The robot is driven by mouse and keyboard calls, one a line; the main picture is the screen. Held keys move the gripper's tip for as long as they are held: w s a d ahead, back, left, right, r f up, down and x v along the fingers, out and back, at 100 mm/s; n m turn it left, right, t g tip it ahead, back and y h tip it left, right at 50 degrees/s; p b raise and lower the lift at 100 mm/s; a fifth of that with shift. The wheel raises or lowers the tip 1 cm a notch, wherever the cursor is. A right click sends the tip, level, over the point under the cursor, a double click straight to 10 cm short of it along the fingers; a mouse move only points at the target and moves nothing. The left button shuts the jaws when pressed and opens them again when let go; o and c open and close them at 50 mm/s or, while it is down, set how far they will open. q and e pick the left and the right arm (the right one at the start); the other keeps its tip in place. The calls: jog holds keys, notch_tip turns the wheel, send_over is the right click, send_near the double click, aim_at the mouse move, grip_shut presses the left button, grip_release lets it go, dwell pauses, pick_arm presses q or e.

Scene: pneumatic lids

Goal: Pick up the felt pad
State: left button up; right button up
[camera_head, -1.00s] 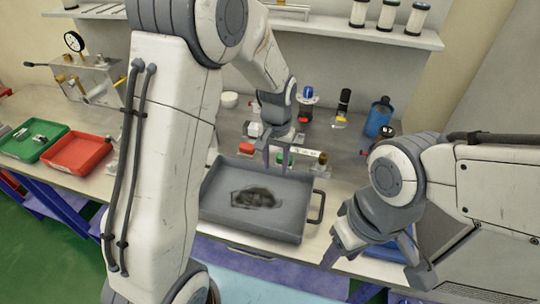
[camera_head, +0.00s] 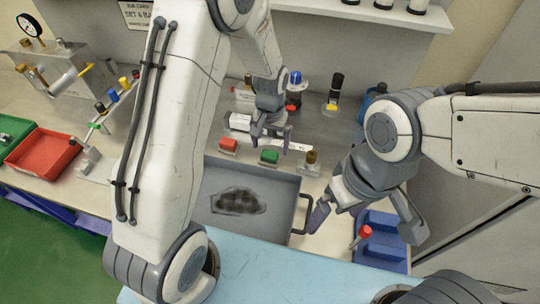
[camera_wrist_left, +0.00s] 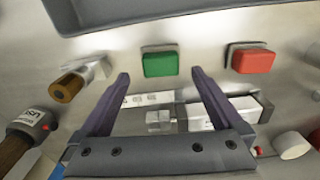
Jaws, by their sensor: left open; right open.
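A dark, flat, rough-edged patch (camera_head: 238,201) lies in the grey tray (camera_head: 205,218); I cannot tell whether it is the felt pad or a stain. My left gripper (camera_head: 271,142) is open and empty above the bench, just behind the tray. In the left wrist view its fingers (camera_wrist_left: 160,76) are spread apart, with a green button block (camera_wrist_left: 160,63) beyond the fingertips and a metal cylinder (camera_wrist_left: 220,113) seen partly between them. My right gripper (camera_head: 366,222) is open and empty, to the right of the tray handle (camera_head: 307,213).
Red (camera_head: 228,145) and green button blocks and a brass fitting (camera_head: 312,158) stand along the tray's back edge. A blue holder (camera_head: 380,252) with a red knob (camera_head: 365,232) is below the right gripper. A red bin (camera_head: 42,155) is at left. A light blue surface (camera_head: 270,275) lies in front.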

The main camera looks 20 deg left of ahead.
aim_at(270, 153)
pick_arm(q)
notch_tip(270, 153, down, 4)
jog(key=shift+s+r+p, duration=0.15)
jog(key=shift+r+p, duration=0.1)
jog(key=shift+p, duration=0.45)
jog(key=shift+f, duration=0.65)
jog(key=c, duration=1.3)
jog(key=shift+r, duration=0.15)
jog(key=shift+r+b, duration=0.3)
jog(key=shift+r, duration=0.3)
jog(key=r, duration=0.1)
jog(key=r+b, duration=0.1)
jog(key=r, duration=0.1)
jog(key=shift+s+a, duration=0.1)
jog(key=shift+s, duration=0.2)
jog(key=s+r+b, duration=0.2)
jog(key=s+r, duration=0.4)
jog(key=s, duration=0.5)
jog(key=shift+a+r, duration=0.3)
jog(key=shift+a, duration=0.15)
